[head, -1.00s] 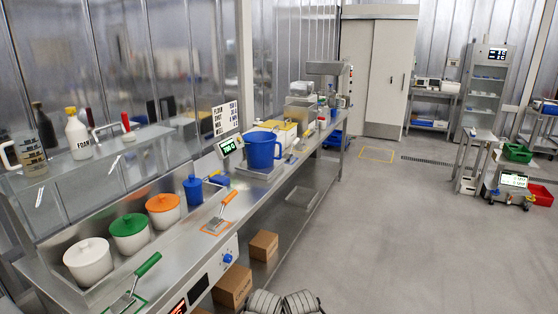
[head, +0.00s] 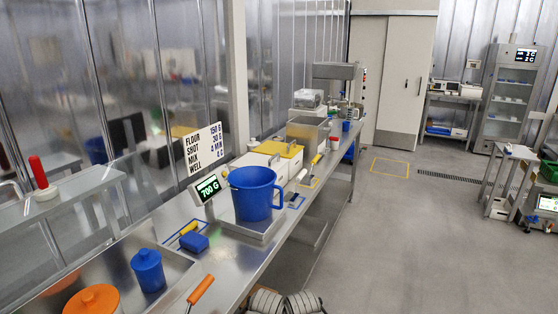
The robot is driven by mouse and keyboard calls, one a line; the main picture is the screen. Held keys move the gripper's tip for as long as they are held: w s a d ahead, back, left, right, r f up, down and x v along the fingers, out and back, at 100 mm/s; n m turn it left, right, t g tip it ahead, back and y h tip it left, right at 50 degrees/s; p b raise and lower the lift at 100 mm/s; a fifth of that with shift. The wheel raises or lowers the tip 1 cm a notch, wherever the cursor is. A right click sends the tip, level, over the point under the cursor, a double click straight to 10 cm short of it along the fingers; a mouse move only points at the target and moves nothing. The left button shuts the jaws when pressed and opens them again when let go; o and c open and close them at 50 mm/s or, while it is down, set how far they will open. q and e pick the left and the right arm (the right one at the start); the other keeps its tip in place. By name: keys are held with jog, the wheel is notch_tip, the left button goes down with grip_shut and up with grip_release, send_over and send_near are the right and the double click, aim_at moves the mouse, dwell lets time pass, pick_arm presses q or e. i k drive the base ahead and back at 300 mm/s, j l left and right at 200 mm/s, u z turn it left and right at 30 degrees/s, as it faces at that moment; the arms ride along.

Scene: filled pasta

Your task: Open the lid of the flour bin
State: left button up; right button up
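No label reading flour bin is legible. A white bin with a pale top (head: 258,163) stands on the steel counter behind the blue jug, partly hidden by it. Beside it is a bin with a yellow lid (head: 283,149), which looks closed. I cannot tell which of them is the flour bin. Neither gripper is clearly in view; only grey ribbed parts of my own arms show at the bottom edge.
A blue jug (head: 254,194) stands on a scale whose display (head: 208,188) reads 700 G. A steel container (head: 308,132) stands farther back. The floor (head: 400,240) right of the counter is clear.

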aim_at(276, 163)
jog(key=i+u, duration=0.2)
jog(key=i+l+z, duration=0.1)
jog(key=i+l, duration=0.25)
jog(key=i+l+z, duration=0.1)
jog(key=i+l, duration=0.2)
jog(key=i, duration=0.2)
jog(key=i+l+z, duration=0.1)
jog(key=i+l, duration=0.2)
jog(key=i, duration=0.15)
jog(key=i+l, duration=0.2)
jog(key=i, duration=0.25)
jog(key=k+l+z, duration=0.05)
